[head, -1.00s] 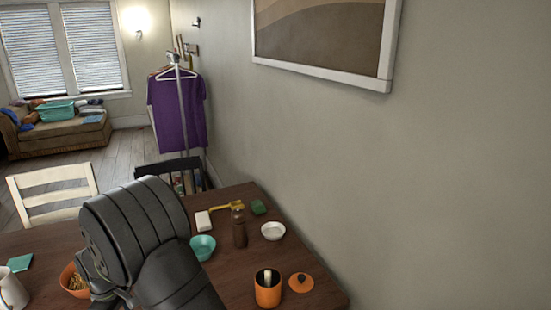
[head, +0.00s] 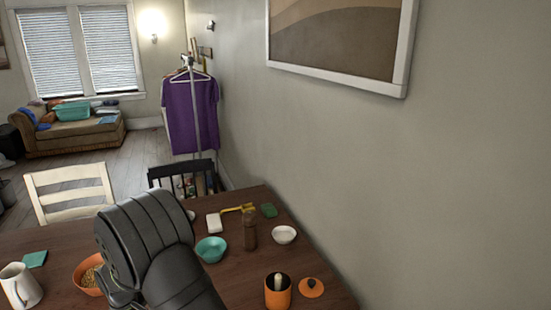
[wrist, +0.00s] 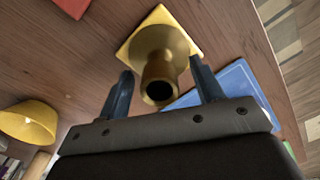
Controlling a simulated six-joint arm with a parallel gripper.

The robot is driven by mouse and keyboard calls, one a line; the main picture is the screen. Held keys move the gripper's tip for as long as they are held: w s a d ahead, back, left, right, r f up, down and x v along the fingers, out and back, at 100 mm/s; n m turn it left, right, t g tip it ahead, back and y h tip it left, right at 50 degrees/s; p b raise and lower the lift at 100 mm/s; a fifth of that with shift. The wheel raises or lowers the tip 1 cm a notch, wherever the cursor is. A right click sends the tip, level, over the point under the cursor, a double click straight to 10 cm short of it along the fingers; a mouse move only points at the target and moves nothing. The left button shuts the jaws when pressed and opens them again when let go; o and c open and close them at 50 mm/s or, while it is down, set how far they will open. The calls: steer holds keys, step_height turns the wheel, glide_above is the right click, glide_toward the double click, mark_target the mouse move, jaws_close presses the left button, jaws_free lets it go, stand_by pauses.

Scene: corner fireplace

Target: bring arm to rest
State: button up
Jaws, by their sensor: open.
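My gripper (wrist: 161,65) is open in the wrist view, with its two dark fingers apart over a wooden table (wrist: 60,60). A brass-coloured round piece with a dark hole in its end (wrist: 160,75) shows between the fingers, with no finger visibly touching it. It appears over a yellow square (wrist: 135,40); I cannot tell how far it is from the gripper. In the head view my dark arm rises over the table (head: 240,285) at bottom centre, and my gripper cannot be made out there.
The head view shows a white mug (head: 20,287), orange bowl (head: 84,279), teal bowl (head: 211,250), brown bottle (head: 250,232), white bowl (head: 284,235) and orange canister (head: 278,294) around my arm. The wrist view shows a blue flat piece (wrist: 240,90) and yellow bowl (wrist: 30,122). A wall bounds the right.

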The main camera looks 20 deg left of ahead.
step_height(320, 180, up, 5)
steer(key=shift+a+f, duration=0.15)
steer(key=shift+f, duration=0.05)
steer(key=w+d+r, duration=0.7)
steer(key=w+d, duration=0.1)
steer(key=d, duration=0.1)
steer(key=w+d+f+n, duration=0.1)
steer(key=w+d+f, duration=0.2)
steer(key=w+d, duration=0.85)
steer(key=f, duration=0.9)
steer(key=shift+w+a+f, duration=0.3)
steer(key=shift+w+a, duration=0.05)
steer(key=shift+w, duration=0.05)
